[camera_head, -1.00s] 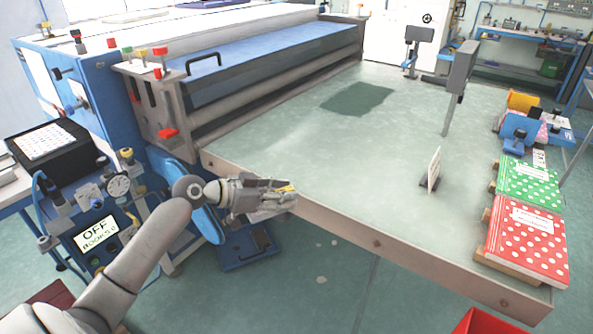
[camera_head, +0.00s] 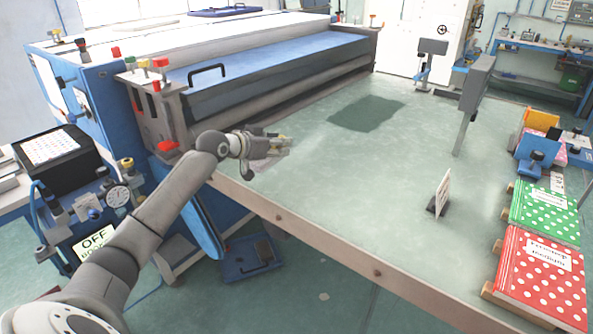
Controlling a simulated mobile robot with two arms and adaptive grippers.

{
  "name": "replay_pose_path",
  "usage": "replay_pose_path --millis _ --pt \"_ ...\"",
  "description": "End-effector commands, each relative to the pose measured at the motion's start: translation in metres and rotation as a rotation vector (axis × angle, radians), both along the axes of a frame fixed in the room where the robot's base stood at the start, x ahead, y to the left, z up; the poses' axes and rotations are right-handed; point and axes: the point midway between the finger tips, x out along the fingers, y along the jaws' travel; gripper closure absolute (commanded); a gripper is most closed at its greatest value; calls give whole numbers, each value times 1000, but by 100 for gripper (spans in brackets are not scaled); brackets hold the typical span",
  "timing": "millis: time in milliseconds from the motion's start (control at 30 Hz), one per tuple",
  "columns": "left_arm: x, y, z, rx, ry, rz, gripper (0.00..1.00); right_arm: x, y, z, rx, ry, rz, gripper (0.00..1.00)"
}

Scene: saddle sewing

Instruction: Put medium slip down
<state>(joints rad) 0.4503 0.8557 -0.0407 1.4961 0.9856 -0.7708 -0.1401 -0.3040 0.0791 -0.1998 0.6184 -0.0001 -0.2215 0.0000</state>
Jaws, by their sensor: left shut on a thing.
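My left gripper (camera_head: 272,144) reaches in from the left over the near left corner of the table (camera_head: 350,200). It is shut on a thin, pale, greyish piece (camera_head: 266,164), which I take to be the medium slip. The fingers cover part of it, and its lettering cannot be read. The piece is above or at the tabletop; I cannot tell whether it touches. My right gripper is not in view.
A white card in a dark stand (camera_head: 442,193) stands near the table's front edge. Green dotted (camera_head: 545,213) and red dotted (camera_head: 542,278) books lie at the right. A dark patch (camera_head: 366,113) lies farther back. The blue machine (camera_head: 270,66) borders the left. The table's middle is clear.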

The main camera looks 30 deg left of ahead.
Motion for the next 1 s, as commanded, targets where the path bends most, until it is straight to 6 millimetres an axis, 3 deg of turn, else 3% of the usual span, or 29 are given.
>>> replay_pose_path --millis 33,200,533,733,1000 --pt "5 -15 -1 -5 -1 -6 92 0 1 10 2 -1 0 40" --pt "12 -35 -36 -4 1 -2 92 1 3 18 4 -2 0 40" --pt "20 -57 -64 -3 1 -2 92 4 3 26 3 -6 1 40" --pt "19 -54 -90 0 1 1 92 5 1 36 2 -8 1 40" --pt "19 -54 -94 2 -1 0 92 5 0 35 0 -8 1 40"
